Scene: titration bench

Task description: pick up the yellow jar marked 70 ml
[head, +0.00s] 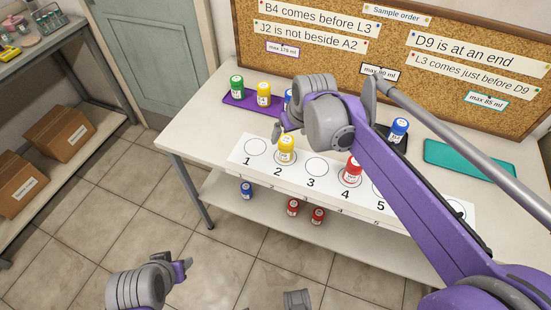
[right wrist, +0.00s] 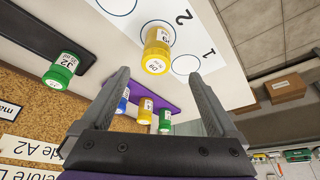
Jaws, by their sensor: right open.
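Two yellow jars show. One yellow jar (head: 286,147) stands upright on circle 2 of the numbered white strip (head: 240,158). The other yellow jar (head: 264,92) stands on the purple tray (head: 236,100) between a green and a blue jar. I cannot read for sure which is marked 70 ml. My right gripper (head: 278,131) is open and empty, close by the jar on circle 2. In the right wrist view, that jar (right wrist: 157,52) shows beyond and between the fingertips, apart from them. My left gripper (head: 183,269) is low over the floor, its jaws unclear.
A red jar (head: 351,172) stands on circle 4. A blue jar (head: 400,129) is on the black tray. A green jar (right wrist: 62,68) shows in the right wrist view. A teal tray (head: 465,160) looks empty. Small jars stand on the lower shelf (head: 270,220). A corkboard (head: 390,60) stands behind.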

